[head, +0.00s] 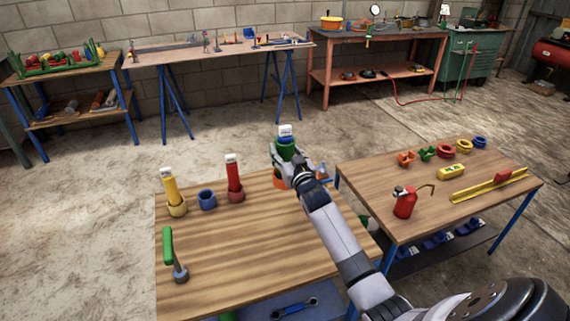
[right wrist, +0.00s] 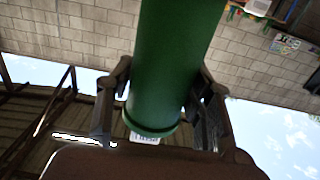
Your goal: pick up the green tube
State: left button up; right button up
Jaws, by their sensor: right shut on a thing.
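The green tube (head: 286,147), with a white label at its top, stands upright at the far right corner of the near wooden table. My right gripper (head: 288,158) is shut around it. In the right wrist view the green tube (right wrist: 175,60) runs between the two dark fingers of the gripper (right wrist: 160,105). An orange ring holder (head: 279,181) sits just below, partly hidden by my gripper; whether the tube touches it I cannot tell. My left gripper is not in view.
On the near table (head: 235,260) are a yellow tube (head: 170,187), a red tube (head: 234,178), a blue ring holder (head: 207,199) and a green-handled tool (head: 169,246). The right table (head: 370,182) bears a red oil can (head: 405,203) and a yellow level (head: 488,185). The near table's middle is clear.

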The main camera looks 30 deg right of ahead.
jog(key=c, duration=0.6)
jog(key=shift+r, duration=0.15)
jog(key=shift+c, duration=0.3)
